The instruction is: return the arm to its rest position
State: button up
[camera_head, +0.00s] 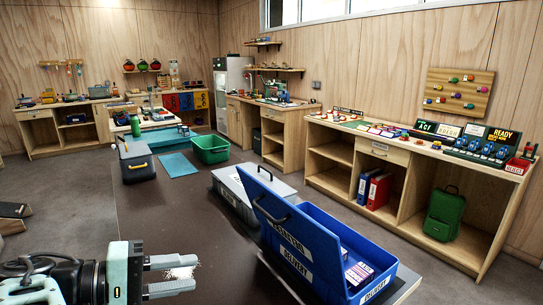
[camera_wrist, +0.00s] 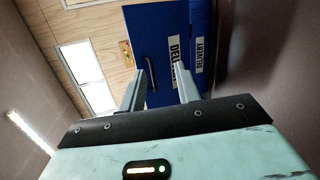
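My gripper (camera_head: 178,275) is at the lower left of the head view, with its two grey fingers spread apart. In the wrist view my gripper (camera_wrist: 160,88) also shows its fingers apart, with nothing held between them. A whitish speckled patch shows by the fingertips in the head view; I cannot tell what it is. The blue delivery box (camera_head: 322,245) stands to the right with its lid raised and a few small boxes inside. In the wrist view the blue box (camera_wrist: 158,42) shows beyond the fingers, apart from them.
A grey case (camera_head: 240,195) with a closed lid lies behind the blue box. A green bin (camera_head: 210,149), a dark grey toolbox (camera_head: 136,160) and a teal mat (camera_head: 178,165) are farther back. The dark tabletop (camera_head: 175,215) has clear room between my gripper and these things.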

jog(key=w+d+f+g+y, duration=0.1)
jog(key=w+d+g+y, duration=0.25)
jog(key=d, duration=0.55)
jog(key=w+d+f+g+y, duration=0.25)
jog(key=d+g, duration=0.25)
jog(key=d, duration=0.3)
jog(key=s+d+r+y, duration=0.1)
jog(key=s+d+y, duration=0.3)
jog(key=s, duration=0.6)
jog(key=s+d+r+n+t+y, duration=0.1)
jog(key=s+d+y, duration=0.3)
jog(key=s+d, duration=0.4)
jog(key=shift+s+d+r, duration=0.25)
jog(key=shift+s+r, duration=0.45)
jog(key=shift+s, duration=0.45)
jog(key=shift+t, duration=0.25)
